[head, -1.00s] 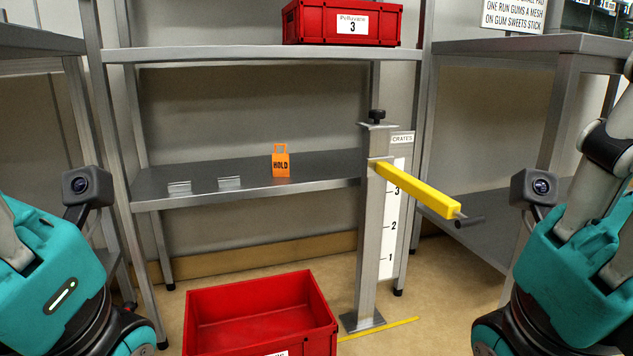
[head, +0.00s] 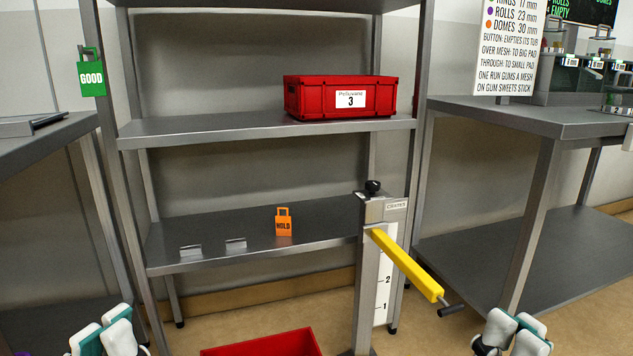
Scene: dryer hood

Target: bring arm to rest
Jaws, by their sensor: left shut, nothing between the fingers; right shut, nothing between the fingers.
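My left gripper (head: 106,335) shows at the bottom left edge of the head view, its white and teal fingers together and empty. My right gripper (head: 512,334) shows at the bottom right edge, likewise shut with nothing held. Both are low in front of the shelf rack, apart from everything around them. The rest of both arms is cut off by the bottom of the picture.
A grey rack (head: 220,131) holds a red crate (head: 300,97) and, lower, an orange HOLD tag (head: 283,224). A post with a yellow bar (head: 408,265) juts forward. Another red crate (head: 262,345) sits below. Tables stand left (head: 50,137) and right (head: 530,117).

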